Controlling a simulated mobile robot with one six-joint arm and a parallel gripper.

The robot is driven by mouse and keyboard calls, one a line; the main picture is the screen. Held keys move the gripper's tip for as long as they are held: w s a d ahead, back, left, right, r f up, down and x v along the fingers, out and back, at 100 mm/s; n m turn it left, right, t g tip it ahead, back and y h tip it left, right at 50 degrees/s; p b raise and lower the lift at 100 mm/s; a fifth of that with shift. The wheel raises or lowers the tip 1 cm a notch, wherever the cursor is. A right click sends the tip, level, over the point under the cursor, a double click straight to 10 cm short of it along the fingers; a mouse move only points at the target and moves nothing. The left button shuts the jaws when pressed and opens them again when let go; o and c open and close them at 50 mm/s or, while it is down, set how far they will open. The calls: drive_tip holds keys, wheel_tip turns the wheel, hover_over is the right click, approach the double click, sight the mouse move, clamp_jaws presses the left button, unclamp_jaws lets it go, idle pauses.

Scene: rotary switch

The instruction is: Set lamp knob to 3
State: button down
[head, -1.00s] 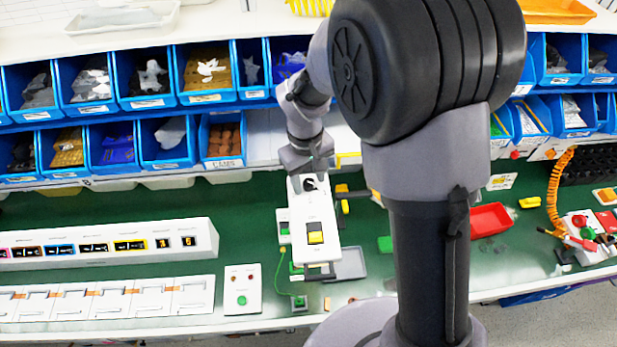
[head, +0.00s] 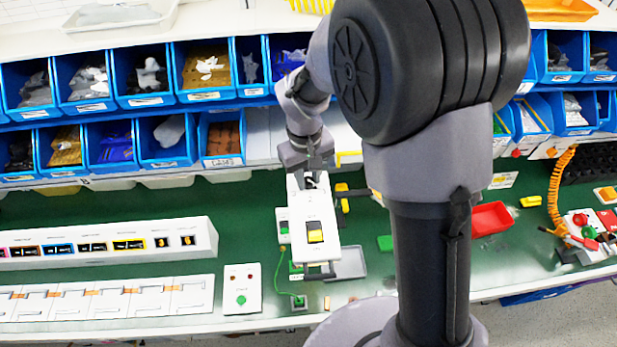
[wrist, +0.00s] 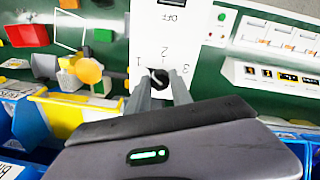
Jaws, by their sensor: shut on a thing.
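The lamp knob (wrist: 158,77) is small and black, on a white panel (wrist: 150,30) printed with 1, 2 and 3 around it and OFF further up in the wrist view. My gripper (wrist: 160,88) is over the knob with its two grey fingers on either side, shut on it. The fingers hide part of the knob, so its exact pointing direction is hard to tell.
Blue bins (head: 165,140) line the shelf behind the panel. A grey tray (head: 348,264) and a white box with a green button (head: 241,290) are near it. A red tray (head: 490,219) lies to the right.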

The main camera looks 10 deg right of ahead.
drive_tip(key=m+b, duration=0.2)
drive_tip(key=m, duration=0.1)
drive_tip(key=shift+f, duration=0.15)
drive_tip(key=m+b, duration=0.2)
drive_tip(key=m, duration=0.2)
drive_tip(key=shift+w, duration=0.1)
drive_tip(key=m+b, duration=0.2)
drive_tip(key=m, duration=0.1)
drive_tip(key=shift+m, duration=0.3)
drive_tip(key=m+b, duration=0.2)
drive_tip(key=m, duration=0.1)
drive_tip(key=shift+m, duration=0.3)
drive_tip(key=m+b, duration=0.2)
drive_tip(key=m, duration=0.2)
drive_tip(key=shift+m+g, duration=0.3)
drive_tip(key=shift+w+m+y+b, duration=0.1)
drive_tip(key=shift+m+y+b, duration=0.2)
drive_tip(key=shift+m+b, duration=1.25)
drive_tip(key=shift+m+p, duration=0.4)
drive_tip(key=shift+m, duration=0.15)
